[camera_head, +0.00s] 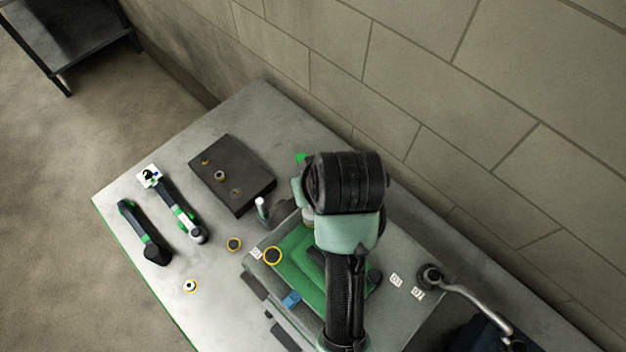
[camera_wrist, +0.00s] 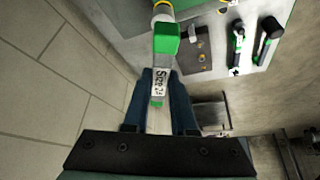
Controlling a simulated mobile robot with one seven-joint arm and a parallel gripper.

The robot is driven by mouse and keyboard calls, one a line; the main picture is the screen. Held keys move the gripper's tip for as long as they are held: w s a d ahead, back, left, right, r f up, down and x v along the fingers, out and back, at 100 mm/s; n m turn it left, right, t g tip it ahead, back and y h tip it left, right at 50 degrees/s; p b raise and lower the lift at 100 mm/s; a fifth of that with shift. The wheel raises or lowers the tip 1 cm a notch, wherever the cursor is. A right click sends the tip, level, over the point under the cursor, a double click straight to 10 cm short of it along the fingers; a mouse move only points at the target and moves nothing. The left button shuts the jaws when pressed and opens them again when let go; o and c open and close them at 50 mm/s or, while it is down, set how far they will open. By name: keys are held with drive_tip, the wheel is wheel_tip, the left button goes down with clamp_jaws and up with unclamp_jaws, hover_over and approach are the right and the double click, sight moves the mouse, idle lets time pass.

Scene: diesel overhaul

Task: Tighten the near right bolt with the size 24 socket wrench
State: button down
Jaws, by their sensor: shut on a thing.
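In the wrist view my gripper (camera_wrist: 164,82) is shut on a wrench handle (camera_wrist: 166,41) with a green section. Its white label reads "Size 2", with the last digit unclear. In the head view my arm hides most of the gripper and wrench; a small green piece shows beside the arm. The grey workpiece (camera_head: 425,318) with a green plate (camera_head: 293,252) lies under my arm. I cannot tell which fastener is the near right bolt.
A dark block (camera_head: 222,187) with sockets and two black-green tools (camera_head: 144,232) (camera_head: 181,206) lie on the table's left part. A curved silver bar (camera_head: 480,304) extends at the right. A block wall (camera_head: 420,90) borders the table.

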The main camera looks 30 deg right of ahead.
drive_tip(key=shift+f+b, duration=0.4)
drive_tip(key=shift+f, duration=0.3)
drive_tip(key=m+h, duration=0.1)
drive_tip(key=m, duration=0.1)
drive_tip(key=m+h, duration=0.1)
drive_tip(key=m, duration=0.1)
drive_tip(key=shift+w+m+g+p, duration=0.15)
drive_tip(key=shift+m+g+p, duration=0.15)
drive_tip(key=shift+g+p, duration=0.1)
drive_tip(key=m+g+h, duration=0.1)
drive_tip(key=m, duration=0.2)
drive_tip(key=shift+m, duration=0.3)
drive_tip(key=shift+n, duration=0.4)
drive_tip(key=c, duration=1.3)
unclamp_jaws()
clamp_jaws()
drive_tip(key=shift+f, duration=0.1)
